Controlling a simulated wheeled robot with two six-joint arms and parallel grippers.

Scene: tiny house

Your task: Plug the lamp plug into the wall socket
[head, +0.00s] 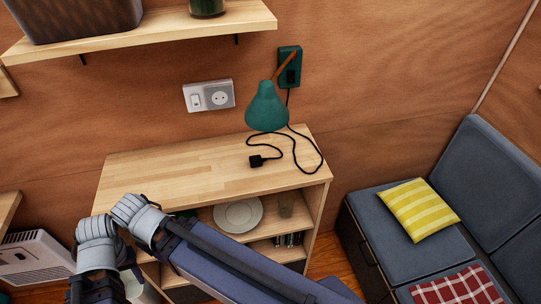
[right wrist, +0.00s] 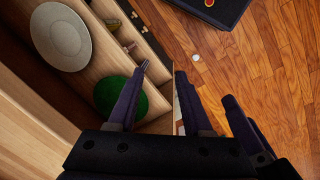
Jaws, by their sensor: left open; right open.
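The black lamp plug (head: 257,161) lies on the wooden cabinet top. Its cord runs in loops to the green wall lamp (head: 267,108). The wall socket (head: 219,97) is round and empty, set in a plate beside a switch above the cabinet. My right gripper (right wrist: 162,70) is open with nothing between its fingers, in front of the cabinet shelves. My grey and dark arm links fill the lower left of the head view, well away from the plug. I cannot make out the left gripper's fingers there.
The cabinet (head: 175,172) holds a plate (head: 238,215) and a glass on open shelves. A wall shelf (head: 150,27) hangs above. A grey sofa (head: 395,235) with cushions stands at right. The cabinet top around the plug is clear.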

